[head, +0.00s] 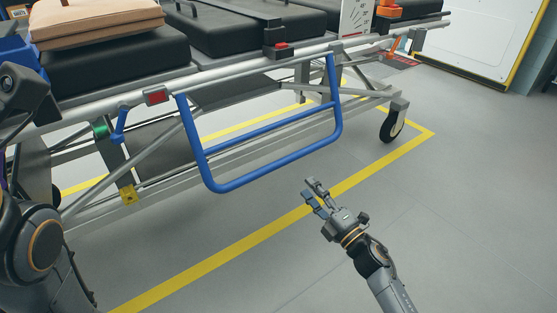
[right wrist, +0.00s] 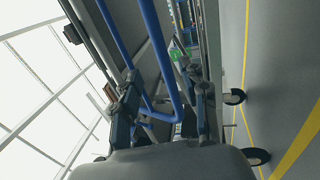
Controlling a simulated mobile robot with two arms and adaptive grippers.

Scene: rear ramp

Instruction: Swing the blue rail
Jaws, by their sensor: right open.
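The blue rail (head: 275,164) is a tube loop with a middle bar. It hangs down from the side of a wheeled stretcher (head: 240,62). My right gripper (head: 309,189) is open and empty, below and in front of the rail's lower right part, apart from it in the head view. In the right wrist view the blue rail (right wrist: 152,30) runs down between and beyond the open fingers of my right gripper (right wrist: 163,100). My left arm shows at the left edge of the head view, but its gripper cannot be made out.
The stretcher carries black pads and a tan folded item (head: 95,22). A red block (head: 281,47) and a blue lever (head: 119,124) sit along its side. A black caster (head: 392,125) stands at the right. A yellow floor line (head: 250,238) crosses clear grey floor.

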